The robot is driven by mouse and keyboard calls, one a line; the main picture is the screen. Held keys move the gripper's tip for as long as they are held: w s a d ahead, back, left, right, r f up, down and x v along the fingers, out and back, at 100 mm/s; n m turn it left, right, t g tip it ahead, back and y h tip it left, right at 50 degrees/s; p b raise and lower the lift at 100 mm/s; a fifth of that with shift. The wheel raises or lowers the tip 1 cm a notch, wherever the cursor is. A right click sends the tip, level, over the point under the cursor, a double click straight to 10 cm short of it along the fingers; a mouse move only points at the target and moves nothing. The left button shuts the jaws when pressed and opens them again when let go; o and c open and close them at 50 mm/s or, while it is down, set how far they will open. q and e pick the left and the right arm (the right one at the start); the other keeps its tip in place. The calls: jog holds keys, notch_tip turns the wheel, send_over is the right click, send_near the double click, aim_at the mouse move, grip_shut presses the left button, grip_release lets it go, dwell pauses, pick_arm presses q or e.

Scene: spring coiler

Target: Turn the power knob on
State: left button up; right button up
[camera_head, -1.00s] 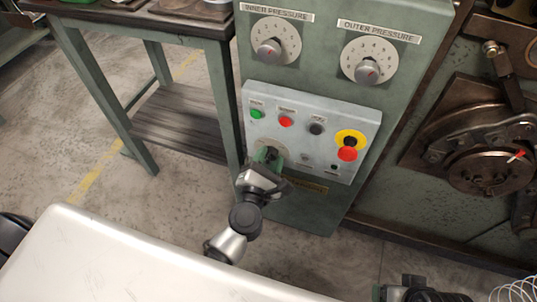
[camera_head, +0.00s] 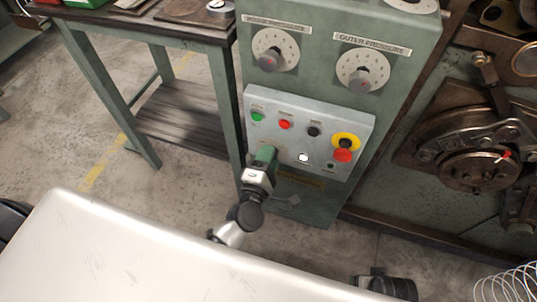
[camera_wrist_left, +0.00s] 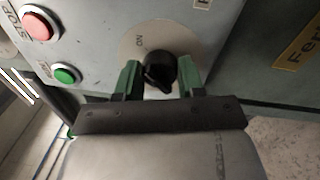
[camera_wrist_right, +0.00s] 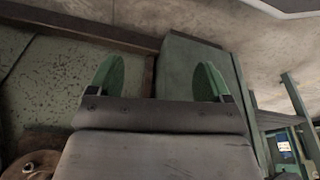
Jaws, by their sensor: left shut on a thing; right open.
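The black power knob (camera_wrist_left: 158,72) sits on a round pale plate (camera_wrist_left: 132,44) marked ON in the left wrist view. My left gripper (camera_wrist_left: 160,80) is shut on the knob, with one green finger on each side. I cannot clearly tell where the knob points. In the head view my left gripper (camera_head: 264,156) is at the lower left of the grey control panel (camera_head: 325,125) and hides the knob. A small white lamp (camera_head: 303,157) on the panel is bright. My right gripper (camera_wrist_right: 160,80) is open and empty, away from the panel.
The panel has a green button (camera_head: 257,117), a red button (camera_head: 285,124), a black button (camera_head: 313,131) and a red emergency stop (camera_head: 343,155). Two pressure dials (camera_head: 275,50) are above. A machine (camera_head: 470,150) stands right and a table (camera_head: 150,35) left.

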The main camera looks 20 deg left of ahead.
jog(key=shift+s+f, duration=0.1)
jog(key=shift+f, duration=0.3)
pick_arm(q)
jog(key=o, duration=0.9)
jog(key=s, duration=1.1)
jog(key=shift+a+f, duration=0.2)
jog(key=shift+f, duration=0.2)
pick_arm(e)
jog(key=shift+f, duration=0.1)
pick_arm(q)
jog(key=shift+w, duration=0.1)
